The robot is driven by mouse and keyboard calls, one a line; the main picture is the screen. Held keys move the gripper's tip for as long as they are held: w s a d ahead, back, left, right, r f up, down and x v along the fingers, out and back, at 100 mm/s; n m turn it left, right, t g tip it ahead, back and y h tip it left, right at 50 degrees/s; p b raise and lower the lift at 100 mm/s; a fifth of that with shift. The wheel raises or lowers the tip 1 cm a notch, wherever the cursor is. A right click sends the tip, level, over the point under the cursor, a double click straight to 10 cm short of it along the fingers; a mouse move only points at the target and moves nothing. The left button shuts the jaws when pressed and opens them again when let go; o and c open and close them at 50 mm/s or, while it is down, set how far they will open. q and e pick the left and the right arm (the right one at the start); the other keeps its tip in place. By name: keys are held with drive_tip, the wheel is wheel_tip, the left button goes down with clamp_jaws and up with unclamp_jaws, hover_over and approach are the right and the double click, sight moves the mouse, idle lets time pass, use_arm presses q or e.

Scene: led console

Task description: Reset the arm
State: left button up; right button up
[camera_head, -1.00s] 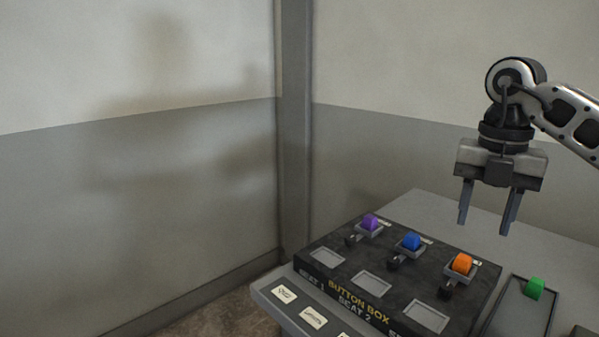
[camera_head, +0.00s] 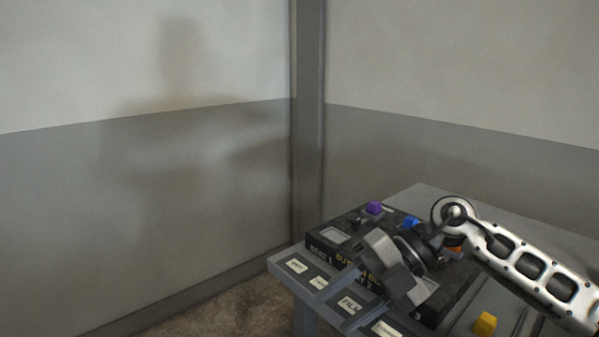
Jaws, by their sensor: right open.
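My right arm reaches in from the right, across the black button box (camera_head: 352,215). My right gripper (camera_head: 333,311) is open, with its two fingers apart and pointing toward the lower left, over the front edge of the console near the label plates. Nothing shows between the fingers. The gripper body and wrist hide the middle of the button box. My left gripper is not in view.
A purple block (camera_head: 374,208) and a blue block (camera_head: 411,222) sit on the box. An orange block (camera_head: 455,249) is mostly hidden by my arm. A yellow block (camera_head: 485,323) is at the lower right. Walls meet at a grey corner post (camera_head: 308,130).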

drive_tip(key=s+a+m+t+y, duration=0.3)
drive_tip(key=a+m+t+y, duration=0.15)
drive_tip(key=a+y, duration=0.45)
drive_tip(key=w+d+f+m+t+h, duration=0.1)
drive_tip(key=d+f+m+t+h, duration=0.45)
drive_tip(key=m+t, duration=0.4)
drive_tip(key=w+d+f+m+t+h, duration=0.1)
drive_tip(key=d+f+m+t+h, duration=0.5)
drive_tip(key=m, duration=0.6)
drive_tip(key=s+d+f+m+g+h, duration=0.2)
drive_tip(key=s+d+f+m+g, duration=0.1)
drive_tip(key=s+f, duration=0.4)
drive_tip(key=s+d+f+m+g+h, duration=0.2)
drive_tip(key=s+f+g+h, duration=0.1)
drive_tip(key=s+f, duration=0.4)
wheel_tip(320, 180, down, 3)
drive_tip(key=shift+d+m+g, duration=0.4)
drive_tip(key=shift+g, duration=0.1)
